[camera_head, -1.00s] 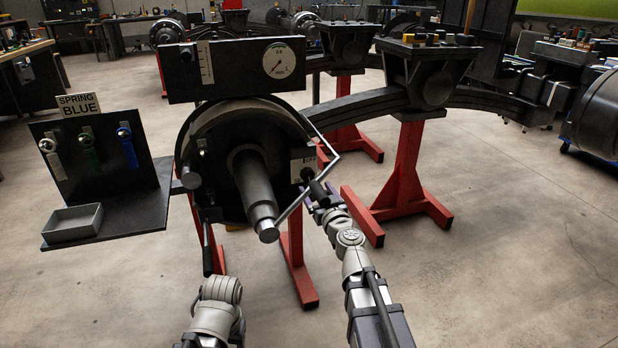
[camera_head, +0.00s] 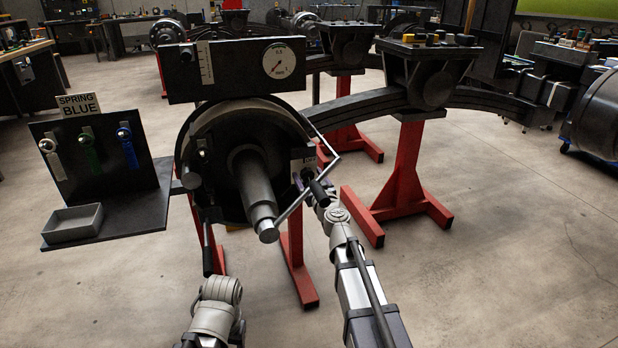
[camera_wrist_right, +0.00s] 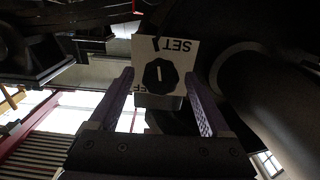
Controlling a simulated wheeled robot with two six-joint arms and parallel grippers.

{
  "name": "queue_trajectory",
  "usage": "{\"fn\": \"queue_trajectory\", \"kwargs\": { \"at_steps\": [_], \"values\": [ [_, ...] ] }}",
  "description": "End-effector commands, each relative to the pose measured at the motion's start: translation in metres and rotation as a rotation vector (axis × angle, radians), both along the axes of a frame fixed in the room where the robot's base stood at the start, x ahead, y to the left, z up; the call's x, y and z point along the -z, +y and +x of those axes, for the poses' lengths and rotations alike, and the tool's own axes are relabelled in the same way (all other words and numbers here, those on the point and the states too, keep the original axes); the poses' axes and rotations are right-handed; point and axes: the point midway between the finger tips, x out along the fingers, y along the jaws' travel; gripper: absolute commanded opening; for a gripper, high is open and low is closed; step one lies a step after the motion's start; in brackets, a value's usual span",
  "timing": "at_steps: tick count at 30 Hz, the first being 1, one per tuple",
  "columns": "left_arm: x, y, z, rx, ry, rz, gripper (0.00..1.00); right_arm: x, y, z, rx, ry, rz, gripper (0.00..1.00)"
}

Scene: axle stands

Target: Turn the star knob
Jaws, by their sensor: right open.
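The star knob (camera_wrist_right: 160,77) is black and many-sided with a white line on its face, in front of a white label plate (camera_wrist_right: 181,49) lettered "SET", upside down in the right wrist view. In the head view the plate (camera_head: 297,164) is on the right of the dark hub face, and the knob is mostly hidden. My right gripper (camera_wrist_right: 160,78) is open, one finger on each side of the knob; I cannot tell whether they touch it.
A thick shaft (camera_head: 256,187) sticks out of the hub. A gauge box (camera_head: 235,70) is above. A board with colored tools (camera_head: 95,155) and a grey tray (camera_head: 73,223) stand left.

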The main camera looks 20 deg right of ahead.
Motion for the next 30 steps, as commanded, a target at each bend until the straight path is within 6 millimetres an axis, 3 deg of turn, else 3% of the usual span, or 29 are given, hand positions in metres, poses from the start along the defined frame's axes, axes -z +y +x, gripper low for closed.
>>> {"fn": "queue_trajectory", "kwargs": {
  "at_steps": [4,25,30],
  "values": [
    [0.0,0.0,0.0,0.0,0.0,0.0,0.63,0.0,0.0002,-0.0007,0.0,0.0,0.0,0.8],
    [0.0,0.0,0.0,0.0,0.0,0.0,0.63,0.0,0.0002,-0.0009,0.0,0.0,0.0,0.02],
    [0.0,0.0,0.0,0.0,0.0,0.0,0.63,0.0,0.0002,-0.0009,0.0,0.0,0.003,0.0]
  ]
}}
